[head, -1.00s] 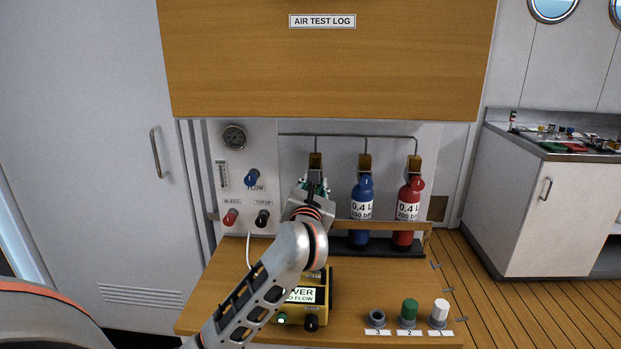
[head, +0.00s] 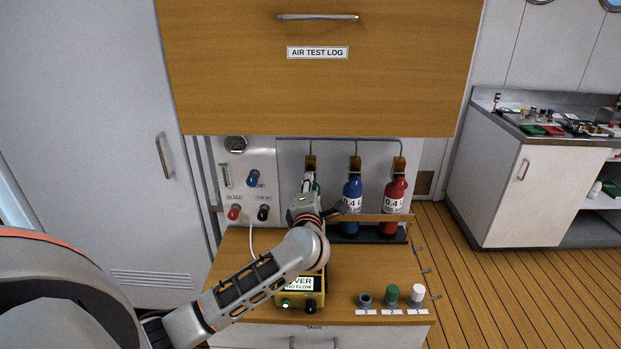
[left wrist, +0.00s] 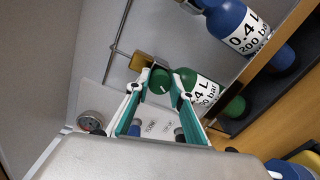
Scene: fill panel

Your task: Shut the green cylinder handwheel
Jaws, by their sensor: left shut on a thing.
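The green cylinder (left wrist: 208,88) stands in the rack, its label partly showing in the left wrist view. In the head view my gripper and wrist hide most of it. Its green handwheel (left wrist: 160,80) sits at the cylinder's top, below a brass block, between my fingertips in the left wrist view. My left gripper (head: 311,183) is shut on the handwheel, with one teal finger on each side; the fingertips also show in the left wrist view (left wrist: 161,92). The handwheel's turn position cannot be told. My right gripper is not in view.
A blue cylinder (head: 352,192) and a red cylinder (head: 396,190) stand to the right behind a wooden rail. A panel with knobs (head: 252,178) is to the left. A yellow meter (head: 299,284) and several capped fittings (head: 391,294) are on the wooden bench (head: 245,262). A wooden cabinet (head: 318,95) hangs above.

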